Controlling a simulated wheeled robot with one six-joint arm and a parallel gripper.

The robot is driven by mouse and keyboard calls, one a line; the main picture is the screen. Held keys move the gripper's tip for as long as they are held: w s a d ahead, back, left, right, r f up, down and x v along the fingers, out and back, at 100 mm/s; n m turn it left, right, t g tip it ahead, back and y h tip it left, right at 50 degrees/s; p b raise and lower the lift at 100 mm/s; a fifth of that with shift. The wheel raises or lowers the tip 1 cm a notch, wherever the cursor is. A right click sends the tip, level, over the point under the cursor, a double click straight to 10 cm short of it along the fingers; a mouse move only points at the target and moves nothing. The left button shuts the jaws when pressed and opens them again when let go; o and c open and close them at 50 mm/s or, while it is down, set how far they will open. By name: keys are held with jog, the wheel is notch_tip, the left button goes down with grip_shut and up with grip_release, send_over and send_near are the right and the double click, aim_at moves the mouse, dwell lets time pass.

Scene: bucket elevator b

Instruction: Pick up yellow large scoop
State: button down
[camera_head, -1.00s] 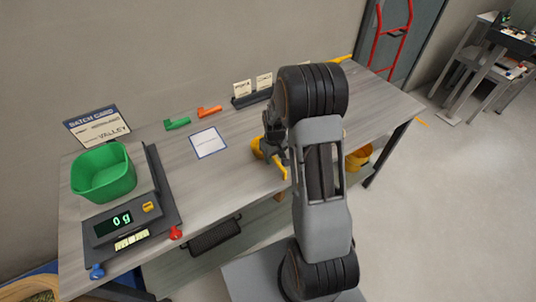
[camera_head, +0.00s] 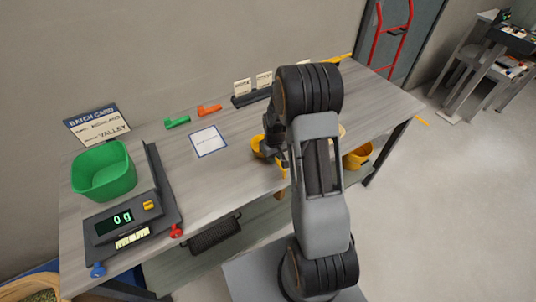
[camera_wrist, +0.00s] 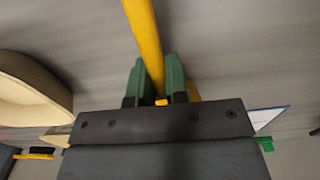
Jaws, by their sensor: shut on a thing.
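The yellow large scoop (camera_head: 258,148) is at the table's middle, beside and partly behind my arm. Its yellow handle (camera_wrist: 147,40) runs up the wrist view between the two green fingertips. My gripper (camera_wrist: 160,80) is shut on this handle. In the head view, my gripper (camera_head: 275,140) is mostly hidden by my arm. I cannot tell whether the scoop touches the table.
A scale with a green bin (camera_head: 103,172) stands at the left. Green (camera_head: 177,122) and orange (camera_head: 209,109) scoops lie near the back edge, behind a white card (camera_head: 208,141). A yellow container (camera_head: 357,157) is right of my arm. A cream rounded object (camera_wrist: 30,90) is close in the wrist view.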

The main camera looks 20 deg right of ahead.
jog(key=shift+r, duration=0.1)
jog(key=shift+r, duration=0.5)
notch_tip(320, 180, up, 2)
jog(key=shift+a+r, duration=0.1)
jog(key=shift+r, duration=0.1)
jog(key=s+a+r+b, duration=0.2)
jog(key=s+a+r, duration=0.7)
jog(key=s, duration=0.1)
jog(key=shift+a+r+b, duration=0.25)
jog(key=shift+a+b, duration=0.1)
